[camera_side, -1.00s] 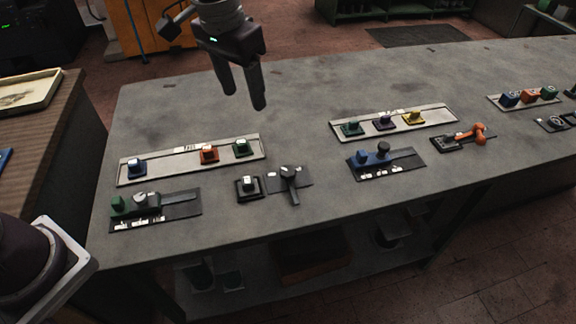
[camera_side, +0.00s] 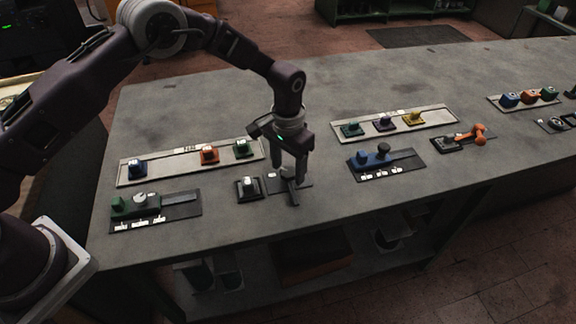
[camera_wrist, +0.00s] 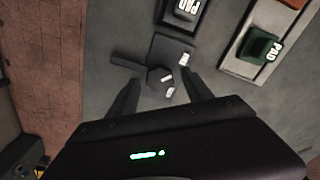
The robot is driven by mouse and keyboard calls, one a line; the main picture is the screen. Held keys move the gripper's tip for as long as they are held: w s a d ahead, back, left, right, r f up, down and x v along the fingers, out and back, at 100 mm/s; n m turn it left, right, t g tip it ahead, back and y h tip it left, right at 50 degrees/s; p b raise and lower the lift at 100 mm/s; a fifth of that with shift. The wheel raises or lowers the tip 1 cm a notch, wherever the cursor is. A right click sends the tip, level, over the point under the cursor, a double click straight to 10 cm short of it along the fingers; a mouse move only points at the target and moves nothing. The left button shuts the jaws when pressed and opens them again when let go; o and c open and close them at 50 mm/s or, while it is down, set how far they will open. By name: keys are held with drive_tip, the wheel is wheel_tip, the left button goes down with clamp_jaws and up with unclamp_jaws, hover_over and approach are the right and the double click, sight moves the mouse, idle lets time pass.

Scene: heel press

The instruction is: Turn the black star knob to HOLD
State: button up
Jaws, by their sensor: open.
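A dark knob with a long bar-like arm (camera_side: 294,198) sits on a dark plate near the bench's front edge. Its hub and arm also show in the wrist view (camera_wrist: 155,77), where the arm points to the left. A star shape cannot be made out. Small white labels (camera_wrist: 168,86) lie beside the hub; their words cannot be read. My gripper (camera_side: 288,178) points down over the knob, with its fingers apart on either side of the hub. It also shows in the wrist view (camera_wrist: 160,82). Whether a finger touches the knob cannot be told.
A black block with a white-topped button (camera_side: 248,187) stands close left of the knob. A grey rail (camera_side: 180,169) with several coloured buttons lies behind. A green slide unit (camera_side: 150,208) is at left, a blue unit (camera_side: 365,164) at right.

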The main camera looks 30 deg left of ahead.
clamp_jaws()
idle(0.4)
drive_tip(key=m, duration=0.9)
drive_tip(key=shift+m, duration=0.3)
drive_tip(key=m, duration=0.4)
drive_tip(key=shift+a+m, duration=0.1)
drive_tip(key=shift+m, duration=2)
